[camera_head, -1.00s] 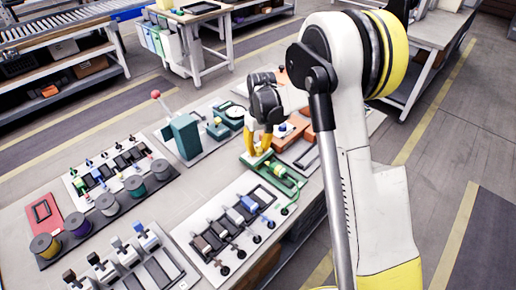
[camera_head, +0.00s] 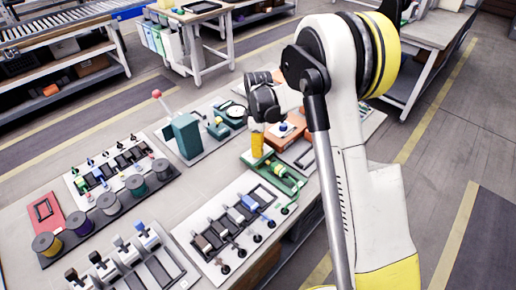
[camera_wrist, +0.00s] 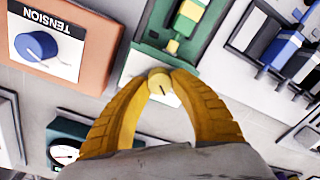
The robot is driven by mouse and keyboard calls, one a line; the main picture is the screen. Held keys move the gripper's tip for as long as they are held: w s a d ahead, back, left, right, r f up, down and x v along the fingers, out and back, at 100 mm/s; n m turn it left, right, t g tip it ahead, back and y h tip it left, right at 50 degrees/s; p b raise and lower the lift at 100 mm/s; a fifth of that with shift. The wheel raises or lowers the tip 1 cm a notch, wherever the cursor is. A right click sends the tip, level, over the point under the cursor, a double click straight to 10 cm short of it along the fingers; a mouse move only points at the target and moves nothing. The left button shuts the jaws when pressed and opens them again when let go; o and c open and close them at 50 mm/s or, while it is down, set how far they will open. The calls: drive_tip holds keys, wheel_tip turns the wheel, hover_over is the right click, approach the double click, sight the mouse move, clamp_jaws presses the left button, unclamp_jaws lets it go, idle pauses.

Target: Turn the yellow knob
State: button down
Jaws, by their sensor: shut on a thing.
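The yellow knob (camera_wrist: 158,78) is round, with a short dark pointer line on its face. It sits on a pale plate at the near end of a green fixture (camera_wrist: 152,62) in the wrist view. My gripper (camera_wrist: 161,88) has its two yellow fingers closed around the knob, one tip on each side. In the head view my gripper (camera_head: 258,146) points down at the far left end of the green fixture (camera_head: 284,178), and the knob is hidden behind the fingers.
An orange box with a blue TENSION knob (camera_wrist: 37,46) stands close by. A dial gauge (camera_wrist: 65,153) is at lower left in the wrist view. A panel of blue and grey levers (camera_head: 236,215) lies in front. A teal block (camera_head: 186,135) stands to the left.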

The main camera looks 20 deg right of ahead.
drive_tip(key=shift+n, duration=1.2)
drive_tip(key=c, duration=1.1)
unclamp_jaws()
drive_tip(key=r, duration=1.2)
drive_tip(key=shift+w, duration=0.3)
